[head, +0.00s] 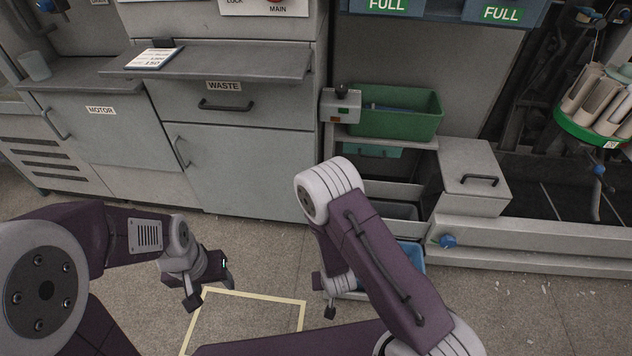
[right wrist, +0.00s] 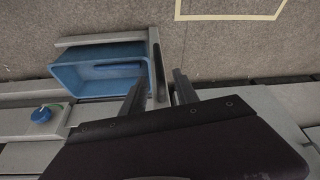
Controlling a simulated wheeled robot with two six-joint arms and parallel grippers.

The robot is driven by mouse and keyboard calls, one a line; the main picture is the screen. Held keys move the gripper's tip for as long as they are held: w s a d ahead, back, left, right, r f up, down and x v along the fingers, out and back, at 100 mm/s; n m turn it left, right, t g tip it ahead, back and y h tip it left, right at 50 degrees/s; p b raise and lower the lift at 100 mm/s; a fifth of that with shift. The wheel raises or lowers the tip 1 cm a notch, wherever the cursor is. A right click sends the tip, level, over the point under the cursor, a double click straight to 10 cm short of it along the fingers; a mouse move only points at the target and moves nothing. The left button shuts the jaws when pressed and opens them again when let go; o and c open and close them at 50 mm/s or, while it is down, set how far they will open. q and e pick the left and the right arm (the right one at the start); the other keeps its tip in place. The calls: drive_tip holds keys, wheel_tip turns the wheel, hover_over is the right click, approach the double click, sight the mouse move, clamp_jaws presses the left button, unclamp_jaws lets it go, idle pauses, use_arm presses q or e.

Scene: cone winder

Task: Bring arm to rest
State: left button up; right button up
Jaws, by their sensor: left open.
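My left gripper (head: 210,284) hangs low at the left of the head view, over the floor near a pale yellow floor outline (head: 255,296). Its jaws are open and hold nothing. My right arm bends across the middle of the head view, and its gripper (head: 324,298) points down, partly hidden behind the arm.
Grey cabinets with a WASTE drawer (head: 224,104) and a MOTOR panel (head: 102,112) line the back. A green bin (head: 400,122) sits on a shelf above the blue bin. A green-rimmed carrier of cones (head: 588,132) stands at the far right. The floor between is mostly clear.

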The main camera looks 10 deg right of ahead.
drive_tip(key=w+r, duration=0.2)
drive_tip(key=w+d+r+m+t, duration=0.1)
drive_tip(key=w+r, duration=0.2)
drive_tip(key=w+r+t, duration=0.1)
drive_tip(key=w+r, duration=0.1)
drive_tip(key=shift+w+d+r+m, duration=0.2)
drive_tip(key=shift+w+r+m, duration=0.1)
drive_tip(key=shift+w+r, duration=0.05)
drive_tip(key=w+d+r+t, duration=0.1)
drive_tip(key=d+r, duration=0.1)
drive_tip(key=r, duration=0.5)
drive_tip(key=w+d+r+t, duration=0.1)
drive_tip(key=w+d+r, duration=0.1)
drive_tip(key=r, duration=0.4)
drive_tip(key=s+d+r+n+g, duration=0.2)
drive_tip(key=s+g, duration=0.5)
drive_tip(key=s, duration=0.9)
wheel_tip(320, 180, up, 30)
drive_tip(key=s+p, duration=0.1)
drive_tip(key=p, duration=3)
drive_tip(key=shift+r+y, duration=0.2)
drive_tip(key=shift+y, duration=0.1)
